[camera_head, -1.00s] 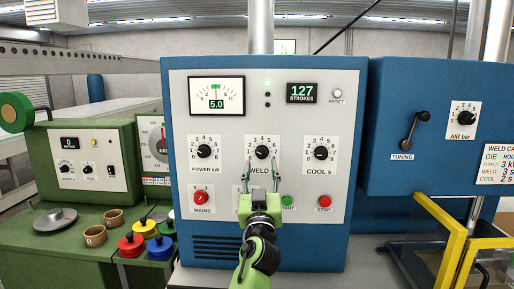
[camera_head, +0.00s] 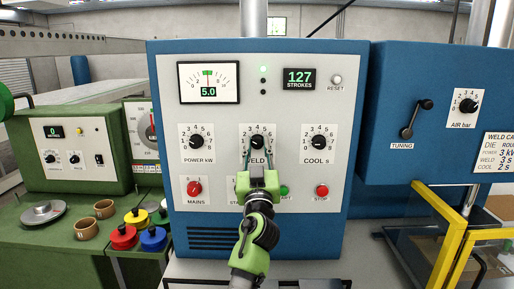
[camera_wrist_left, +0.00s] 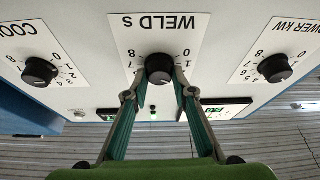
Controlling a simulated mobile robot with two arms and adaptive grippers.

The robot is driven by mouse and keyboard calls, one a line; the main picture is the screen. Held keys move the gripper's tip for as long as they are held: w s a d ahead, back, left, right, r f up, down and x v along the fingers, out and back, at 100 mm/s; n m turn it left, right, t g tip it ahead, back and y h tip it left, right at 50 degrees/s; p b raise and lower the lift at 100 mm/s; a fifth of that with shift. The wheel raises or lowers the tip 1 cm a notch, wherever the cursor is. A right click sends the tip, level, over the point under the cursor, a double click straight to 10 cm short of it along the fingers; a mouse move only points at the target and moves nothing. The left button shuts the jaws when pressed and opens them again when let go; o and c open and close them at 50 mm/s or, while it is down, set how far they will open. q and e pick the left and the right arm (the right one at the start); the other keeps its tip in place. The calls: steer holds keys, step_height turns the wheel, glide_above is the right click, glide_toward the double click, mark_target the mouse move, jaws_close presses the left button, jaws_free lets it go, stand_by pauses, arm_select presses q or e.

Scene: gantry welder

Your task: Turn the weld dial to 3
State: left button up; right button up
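The WELD dial (camera_head: 257,142) is a black round knob on a white scale plate, in the middle of the grey panel. It also shows upside down in the left wrist view (camera_wrist_left: 159,68). My left gripper (camera_head: 257,147) is in front of it, with one thin finger at each side of the knob. In the left wrist view my left gripper (camera_wrist_left: 159,80) has its fingertips apart, close beside the knob's rim. I cannot tell whether they touch it. The knob's pointer and exact setting are too small to read. My right gripper is not in view.
The POWER kW dial (camera_head: 197,142) is left of the WELD dial and the COOL s dial (camera_head: 319,143) is right. Below are the red MAINS switch (camera_head: 194,188), green START button (camera_head: 284,190) and red STOP button (camera_head: 322,190). A yellow frame (camera_head: 447,232) stands at right.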

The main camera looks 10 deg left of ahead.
arm_select(q)
steer(key=m+p, duration=0.1)
steer(key=m+h+p, duration=0.1)
steer(key=m, duration=0.1)
steer(key=m+h, duration=0.1)
steer(key=shift+a+r+p, duration=0.1)
steer(key=shift+r+p, duration=0.15)
steer(key=shift+p, duration=0.15)
steer(key=m+h+p, duration=0.1)
steer(key=m+p, duration=0.1)
steer(key=m, duration=0.1)
steer(key=shift+m+h, duration=0.3)
steer(key=shift+h, duration=0.1)
steer(key=shift+f+m+h+p, duration=0.15)
steer(key=shift+m+h+p, duration=0.25)
steer(key=shift+m+p, duration=0.25)
steer(key=o, duration=1.1)
steer(key=shift+w+f, duration=0.1)
steer(key=shift+w, duration=0.05)
